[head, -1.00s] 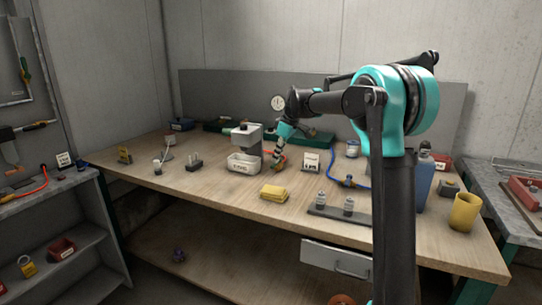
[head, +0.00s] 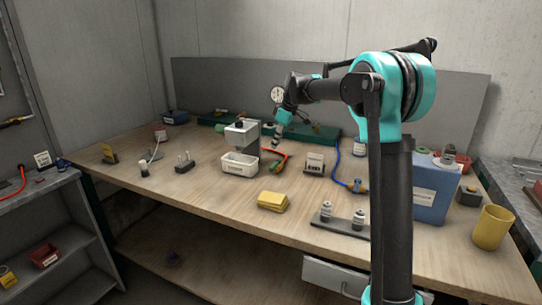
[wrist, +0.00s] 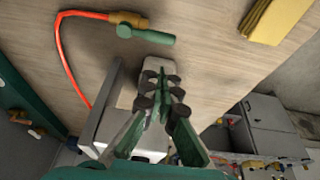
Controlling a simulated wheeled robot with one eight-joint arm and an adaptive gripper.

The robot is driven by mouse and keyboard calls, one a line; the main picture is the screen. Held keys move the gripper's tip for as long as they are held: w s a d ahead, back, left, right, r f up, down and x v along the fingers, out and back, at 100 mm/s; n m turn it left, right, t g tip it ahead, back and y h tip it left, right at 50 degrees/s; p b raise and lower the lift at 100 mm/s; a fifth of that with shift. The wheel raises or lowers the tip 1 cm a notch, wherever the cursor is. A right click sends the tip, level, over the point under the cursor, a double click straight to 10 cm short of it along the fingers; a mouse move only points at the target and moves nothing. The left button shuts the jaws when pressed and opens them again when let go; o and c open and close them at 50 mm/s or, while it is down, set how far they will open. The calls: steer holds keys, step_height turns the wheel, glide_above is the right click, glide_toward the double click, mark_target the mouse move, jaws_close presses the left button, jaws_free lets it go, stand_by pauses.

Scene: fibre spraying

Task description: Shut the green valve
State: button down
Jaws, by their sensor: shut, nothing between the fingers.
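The green valve (wrist: 145,35) is a green lever on a brass fitting (wrist: 128,18) at the end of an orange hose (wrist: 66,55). It lies on the wooden bench in the wrist view. The lever runs nearly along the line of the hose, slightly angled. In the head view the orange hose (head: 272,151) shows right of the white dispenser, and the valve is too small to read. My gripper (wrist: 162,82) is shut and empty, apart from the valve. In the head view my gripper (head: 277,138) hangs above the bench near the hose.
The white dispenser with its tray (head: 240,164) stands just left of the hose.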

mark_target(275, 165)
steer(key=x, duration=0.9)
steer(key=shift+f, duration=0.25)
